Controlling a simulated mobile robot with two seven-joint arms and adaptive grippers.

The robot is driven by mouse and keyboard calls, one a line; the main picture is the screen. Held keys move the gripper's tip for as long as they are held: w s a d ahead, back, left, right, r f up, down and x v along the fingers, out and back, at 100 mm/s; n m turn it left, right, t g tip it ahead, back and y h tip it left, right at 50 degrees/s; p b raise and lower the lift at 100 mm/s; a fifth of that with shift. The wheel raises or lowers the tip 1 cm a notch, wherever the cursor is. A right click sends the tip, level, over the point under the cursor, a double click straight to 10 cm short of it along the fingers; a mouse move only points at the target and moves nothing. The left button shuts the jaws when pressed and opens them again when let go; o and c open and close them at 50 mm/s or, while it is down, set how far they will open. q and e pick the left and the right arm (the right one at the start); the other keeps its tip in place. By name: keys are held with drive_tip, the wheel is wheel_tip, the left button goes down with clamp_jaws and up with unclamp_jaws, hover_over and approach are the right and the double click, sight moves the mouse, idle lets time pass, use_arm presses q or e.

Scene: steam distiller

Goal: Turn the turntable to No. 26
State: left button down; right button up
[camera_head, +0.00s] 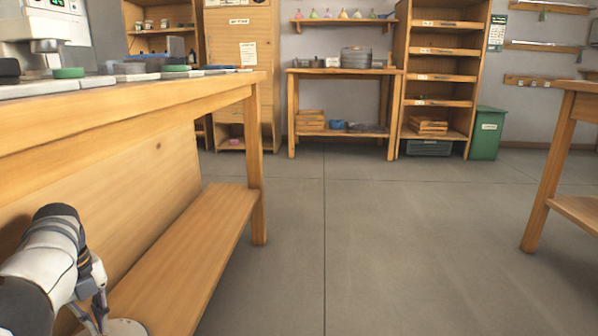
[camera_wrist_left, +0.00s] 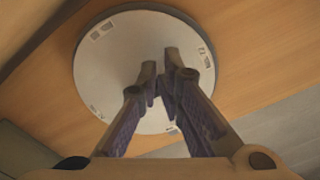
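The turntable is a round, pale disc (camera_wrist_left: 112,75) with small dark-and-white marks near its rim, seen in the left wrist view. I cannot read a No. 26 on it. In the head view, part of a pale disc (camera_head: 127,327) shows at the bottom edge, on the low wooden shelf beside my left gripper (camera_head: 97,316). In the left wrist view my left gripper (camera_wrist_left: 160,72) reaches over the disc, its fingertips close together near the disc's middle. A narrow gap seems to show between them; contact with the disc is unclear. My right gripper is not in view.
A wooden workbench (camera_head: 150,103) stands over the low shelf (camera_head: 185,255), its top above my left arm. Another wooden table (camera_head: 563,130) is at the right. A rear table (camera_head: 345,72), a shelf rack (camera_head: 441,52) and a green bin (camera_head: 487,136) line the wall. The middle floor is clear.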

use_arm(q)
drive_tip(key=shift+s+a+f, duration=0.3)
drive_tip(key=shift+s+a, duration=0.05)
drive_tip(key=shift+s, duration=0.1)
drive_tip(key=shift+s+a+p, duration=0.5)
drive_tip(key=shift+p, duration=0.1)
drive_tip(key=shift+s+a+p, duration=0.15)
drive_tip(key=shift+s+p, duration=0.3)
drive_tip(key=shift+p, duration=0.1)
drive_tip(key=shift+s+p, duration=0.15)
drive_tip(key=shift+p, duration=0.25)
drive_tip(key=shift+a, duration=0.1)
